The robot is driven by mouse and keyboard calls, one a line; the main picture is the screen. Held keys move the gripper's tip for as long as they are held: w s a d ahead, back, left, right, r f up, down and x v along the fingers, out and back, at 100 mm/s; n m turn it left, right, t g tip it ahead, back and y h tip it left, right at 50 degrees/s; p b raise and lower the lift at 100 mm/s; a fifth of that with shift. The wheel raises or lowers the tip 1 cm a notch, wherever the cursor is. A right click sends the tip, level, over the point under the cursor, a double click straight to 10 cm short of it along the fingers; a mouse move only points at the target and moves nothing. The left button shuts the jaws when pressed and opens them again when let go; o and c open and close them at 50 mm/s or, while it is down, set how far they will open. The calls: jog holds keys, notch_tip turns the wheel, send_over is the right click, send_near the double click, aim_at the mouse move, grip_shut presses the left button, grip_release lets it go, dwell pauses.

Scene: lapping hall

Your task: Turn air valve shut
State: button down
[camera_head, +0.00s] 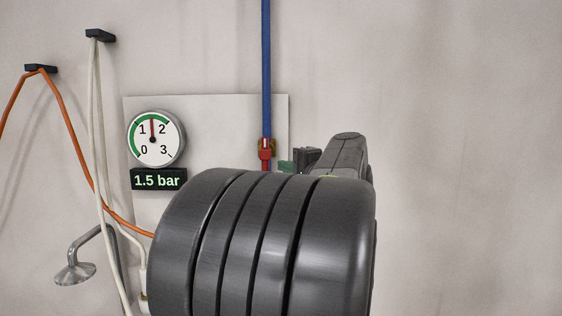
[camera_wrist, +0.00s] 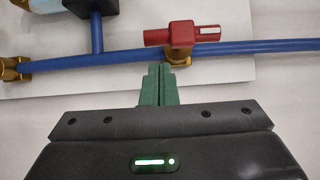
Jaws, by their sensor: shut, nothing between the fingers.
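The air valve has a red lever handle (camera_wrist: 184,36) with a white mark at its right end, above a brass body (camera_wrist: 179,58) on a blue pipe (camera_wrist: 240,49). The handle lies roughly in line with the pipe. In the head view the red handle (camera_head: 266,151) shows low on the vertical blue pipe (camera_head: 266,70); its lower part is hidden behind my arm. My gripper (camera_wrist: 161,68) has green fingers, shut and empty. In the wrist view their tips overlap the pipe's near edge, just left of the brass body and below the handle. I cannot tell whether they touch.
A round gauge (camera_head: 156,138) points midway between 1 and 2; the display (camera_head: 158,180) reads 1.5 bar. An orange hose (camera_head: 70,120) and a pale hose (camera_head: 94,110) hang from hooks at left. A metal shower-like head (camera_head: 75,272) sits lower left. The right wall is bare.

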jog(key=shift+a, duration=0.85)
jog(key=shift+f, duration=0.15)
